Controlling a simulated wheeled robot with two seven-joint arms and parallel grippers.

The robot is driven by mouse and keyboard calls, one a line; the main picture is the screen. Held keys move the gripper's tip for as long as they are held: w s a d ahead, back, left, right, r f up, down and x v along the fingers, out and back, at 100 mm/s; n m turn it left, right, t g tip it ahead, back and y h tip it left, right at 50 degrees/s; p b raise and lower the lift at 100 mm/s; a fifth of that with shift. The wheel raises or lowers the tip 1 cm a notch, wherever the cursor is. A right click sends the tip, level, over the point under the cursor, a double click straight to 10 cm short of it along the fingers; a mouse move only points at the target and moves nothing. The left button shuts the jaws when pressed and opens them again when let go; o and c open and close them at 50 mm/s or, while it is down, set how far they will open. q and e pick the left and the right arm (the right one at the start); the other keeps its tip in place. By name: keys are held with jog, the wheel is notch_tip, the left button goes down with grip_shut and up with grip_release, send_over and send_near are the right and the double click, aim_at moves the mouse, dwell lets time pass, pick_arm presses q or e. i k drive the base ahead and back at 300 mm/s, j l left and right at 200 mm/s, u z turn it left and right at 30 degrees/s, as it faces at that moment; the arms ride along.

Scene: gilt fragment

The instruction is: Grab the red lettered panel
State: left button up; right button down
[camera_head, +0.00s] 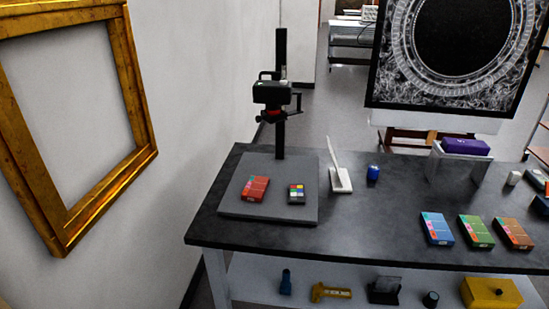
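A red panel (254,189) lies flat on the left part of a grey base board (241,212), on the dark table (340,231). It has a teal and pink strip along its left side; any lettering is too small to read. A small dark card with coloured squares (296,194) lies to its right on the same board, apart from it. Neither of my grippers is in view, and nothing touches the red panel.
A black column stand (280,95) with a camera-like head rises behind the red panel. A white tilted stand (340,178) and blue jar (373,173) are right of the board. Blue (436,229), green (476,231) and orange (513,232) panels lie further right. A gilt frame (141,115) hangs left.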

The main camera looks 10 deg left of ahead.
aim_at(255, 190)
jog(key=i+l+u, duration=0.35)
jog(key=l, duration=0.25)
jog(key=i+l+u, duration=0.3)
jog(key=l, duration=0.35)
jog(key=i, duration=0.1)
